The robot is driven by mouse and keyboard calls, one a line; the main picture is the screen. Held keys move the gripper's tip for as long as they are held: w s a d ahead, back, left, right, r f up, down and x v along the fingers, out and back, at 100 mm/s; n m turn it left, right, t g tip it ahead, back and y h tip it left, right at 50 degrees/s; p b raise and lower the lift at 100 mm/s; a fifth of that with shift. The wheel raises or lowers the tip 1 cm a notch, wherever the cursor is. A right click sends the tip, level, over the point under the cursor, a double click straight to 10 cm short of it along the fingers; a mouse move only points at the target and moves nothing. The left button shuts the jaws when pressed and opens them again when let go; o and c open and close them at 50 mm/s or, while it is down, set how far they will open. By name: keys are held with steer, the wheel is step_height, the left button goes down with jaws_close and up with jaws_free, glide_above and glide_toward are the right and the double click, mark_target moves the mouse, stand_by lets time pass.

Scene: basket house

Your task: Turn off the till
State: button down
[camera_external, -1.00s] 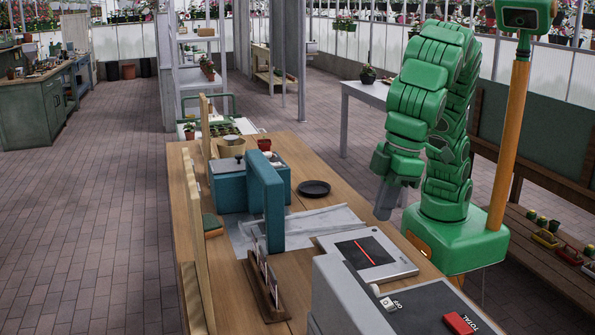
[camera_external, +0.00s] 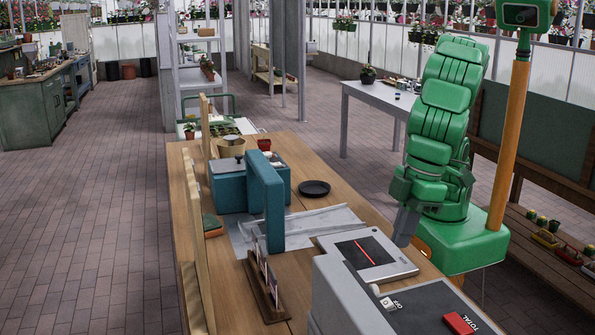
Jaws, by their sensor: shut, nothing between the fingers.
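The till (camera_external: 335,300) is a grey box at the front of the wooden counter, with a dark top panel. A white switch (camera_external: 388,303) beside the word "OFF" and a red "TOTAL" key (camera_external: 461,323) show on that panel. My gripper (camera_external: 402,240) is shut and empty. It points down at the right edge of the counter, beyond the till and apart from the switch. The front of the till is cut off by the picture's bottom edge.
A teal machine (camera_external: 266,200), a black dish (camera_external: 314,188) and a card rack (camera_external: 268,285) stand on the counter. Floor left of it is clear.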

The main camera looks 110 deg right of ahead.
glide_toward(384, 304)
steer(key=x, duration=0.5)
steer(key=shift+w+d+f, duration=0.1)
steer(key=shift+f, duration=0.5)
steer(key=shift+s+f+t, duration=0.15)
steer(key=shift+s+t, duration=0.15)
steer(key=shift+t, duration=0.3)
steer(key=shift+f+t, duration=0.25)
steer(key=shift+t, duration=0.05)
steer(key=shift+w, duration=0.1)
steer(key=shift+w+r, duration=0.3)
steer(key=shift+w, duration=0.3)
